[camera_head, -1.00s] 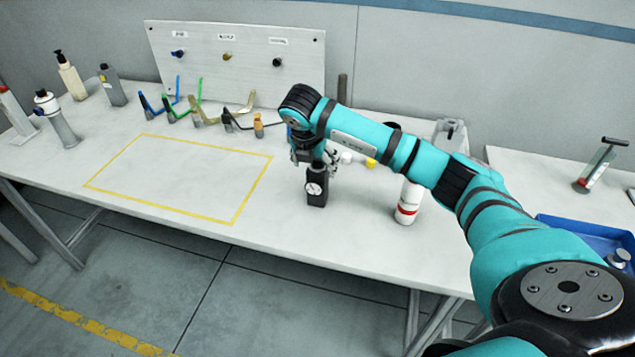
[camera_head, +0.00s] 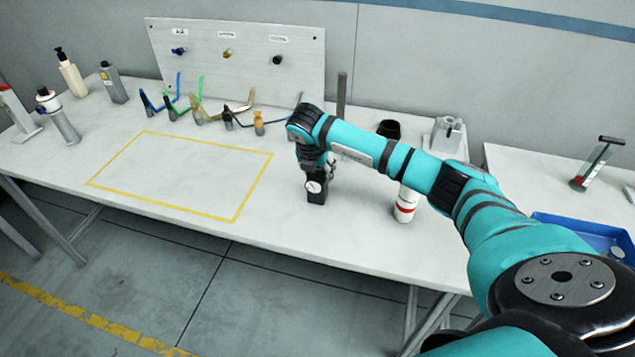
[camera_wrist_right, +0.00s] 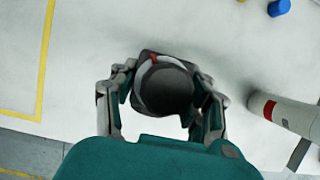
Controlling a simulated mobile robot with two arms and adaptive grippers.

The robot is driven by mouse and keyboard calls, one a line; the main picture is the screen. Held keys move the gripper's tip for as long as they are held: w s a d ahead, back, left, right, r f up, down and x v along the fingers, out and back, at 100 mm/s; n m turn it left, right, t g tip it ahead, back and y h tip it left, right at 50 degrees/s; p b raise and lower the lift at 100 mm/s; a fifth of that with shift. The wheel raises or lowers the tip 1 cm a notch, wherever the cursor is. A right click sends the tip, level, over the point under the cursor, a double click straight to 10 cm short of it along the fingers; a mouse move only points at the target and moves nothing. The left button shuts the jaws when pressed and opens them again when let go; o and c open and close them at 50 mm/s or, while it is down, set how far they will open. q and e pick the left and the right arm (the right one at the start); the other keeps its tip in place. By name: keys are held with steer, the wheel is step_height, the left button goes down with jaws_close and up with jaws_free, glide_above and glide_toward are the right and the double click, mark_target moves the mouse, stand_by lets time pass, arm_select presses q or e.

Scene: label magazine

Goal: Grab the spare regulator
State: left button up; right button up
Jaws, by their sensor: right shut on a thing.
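The regulator, a small black block with a round white gauge on its front (camera_head: 316,190), stands upright on the white workbench, right of the yellow outlined area. My right gripper (camera_head: 319,172) is over it from above and shut on its upper part. In the right wrist view the regulator's dark round top (camera_wrist_right: 165,88) sits between the two fingers of the right gripper (camera_wrist_right: 160,108). The gripper hides part of the regulator's upper body. My left gripper is not in view.
A white bottle with a red band (camera_head: 405,205) stands right of the regulator; it also shows in the wrist view (camera_wrist_right: 290,114). Several coloured hooked tools stand behind left, before a pegboard (camera_head: 240,60). The yellow-outlined area (camera_head: 180,175) is empty. A blue tray (camera_head: 585,236) lies far right.

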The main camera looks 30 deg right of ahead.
steer(key=c, duration=0.7)
steer(key=shift+r, duration=0.15)
